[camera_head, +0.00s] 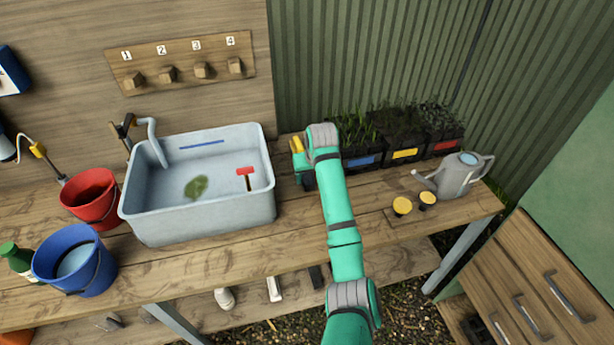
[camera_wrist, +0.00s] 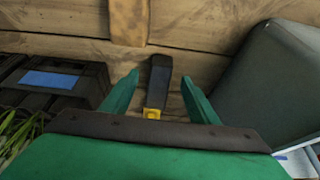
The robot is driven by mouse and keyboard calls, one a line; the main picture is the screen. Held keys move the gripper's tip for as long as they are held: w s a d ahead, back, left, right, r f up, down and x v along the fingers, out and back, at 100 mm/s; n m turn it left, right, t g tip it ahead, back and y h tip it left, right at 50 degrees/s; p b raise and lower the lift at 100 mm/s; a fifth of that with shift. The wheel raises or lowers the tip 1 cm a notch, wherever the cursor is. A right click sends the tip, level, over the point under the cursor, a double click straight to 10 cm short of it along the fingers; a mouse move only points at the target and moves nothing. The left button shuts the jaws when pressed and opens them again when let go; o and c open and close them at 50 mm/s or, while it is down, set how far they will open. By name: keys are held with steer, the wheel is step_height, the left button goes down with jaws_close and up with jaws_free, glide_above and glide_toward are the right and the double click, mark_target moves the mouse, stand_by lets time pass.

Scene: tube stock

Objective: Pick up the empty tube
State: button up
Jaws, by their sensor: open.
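My gripper (camera_wrist: 161,78) points down at the bench, its two green fingers apart. In the wrist view a dark, narrow, long thing (camera_wrist: 159,73) with a yellow end (camera_wrist: 152,113) shows between the fingers; I see no contact with either finger. I cannot tell whether it is the empty tube, or whether it stands or lies. In the head view my gripper (camera_head: 306,176) is between the sink and the planter boxes, mostly hidden by my own arm. No thing that I can clearly name as a tube shows there.
The grey sink (camera_head: 200,222) is close on the gripper's left, holding a leaf and a red-headed tool. Black planter boxes (camera_head: 445,147) and a watering can (camera_head: 456,176) stand right. Red (camera_head: 92,206) and blue (camera_head: 84,270) buckets stand left. The front bench strip is mostly clear.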

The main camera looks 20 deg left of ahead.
mark_target(309, 182)
steer(key=shift+x, duration=2.6)
steer(key=c, duration=1.2)
steer(key=shift+r, duration=0.1)
